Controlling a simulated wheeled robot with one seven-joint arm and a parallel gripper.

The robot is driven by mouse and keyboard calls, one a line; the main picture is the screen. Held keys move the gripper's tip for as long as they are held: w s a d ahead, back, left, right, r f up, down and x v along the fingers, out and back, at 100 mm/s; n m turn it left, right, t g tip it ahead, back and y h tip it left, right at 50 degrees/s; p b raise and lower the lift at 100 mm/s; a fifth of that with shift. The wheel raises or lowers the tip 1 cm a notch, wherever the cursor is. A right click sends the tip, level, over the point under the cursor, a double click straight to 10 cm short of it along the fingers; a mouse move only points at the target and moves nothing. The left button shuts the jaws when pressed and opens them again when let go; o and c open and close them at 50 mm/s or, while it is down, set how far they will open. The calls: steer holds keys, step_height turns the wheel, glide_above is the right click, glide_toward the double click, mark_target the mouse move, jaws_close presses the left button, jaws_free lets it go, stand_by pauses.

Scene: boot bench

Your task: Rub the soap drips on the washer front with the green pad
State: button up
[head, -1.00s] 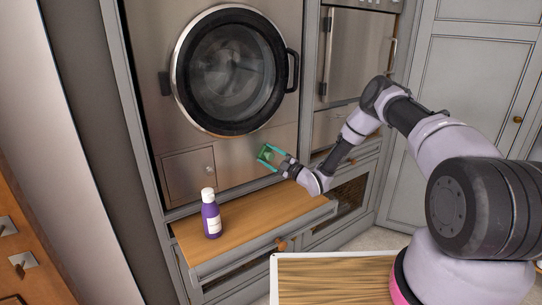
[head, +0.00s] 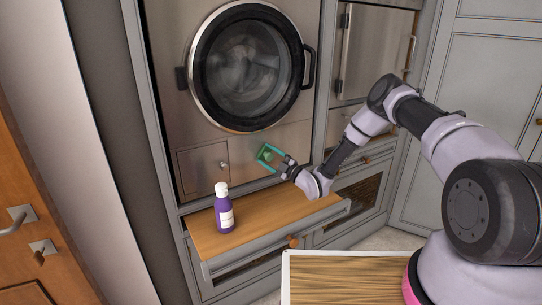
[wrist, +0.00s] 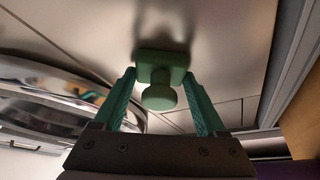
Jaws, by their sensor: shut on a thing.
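My gripper (head: 270,157) is shut on the green pad (head: 266,154), in front of the lower steel panel of the washer front (head: 293,139), below the round door. In the wrist view the pad (wrist: 162,64) is a green block with a round knob facing the camera, between the two teal fingers of my gripper (wrist: 160,85). The pad's far face is towards the steel; I cannot tell whether it touches. A dark smudge or shadow shows on the steel just beyond the pad. I cannot make out distinct soap drips in either view.
A purple bottle with a white cap (head: 224,211) stands on the wooden shelf (head: 265,222) below the washer, left of my gripper. The round door (head: 247,66) has a protruding handle (head: 309,66). A small hatch (head: 203,168) is at lower left. The shelf's right part is clear.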

steer(key=shift+a, duration=0.1)
steer(key=shift+s+d, duration=0.95)
steer(key=shift+s, duration=0.3)
steer(key=shift+s+d, duration=0.9)
steer(key=shift+s, duration=0.3)
steer(key=shift+s+d, duration=0.15)
steer(key=shift+s, duration=0.05)
steer(key=shift+s+d, duration=0.7)
steer(key=shift+s, duration=0.35)
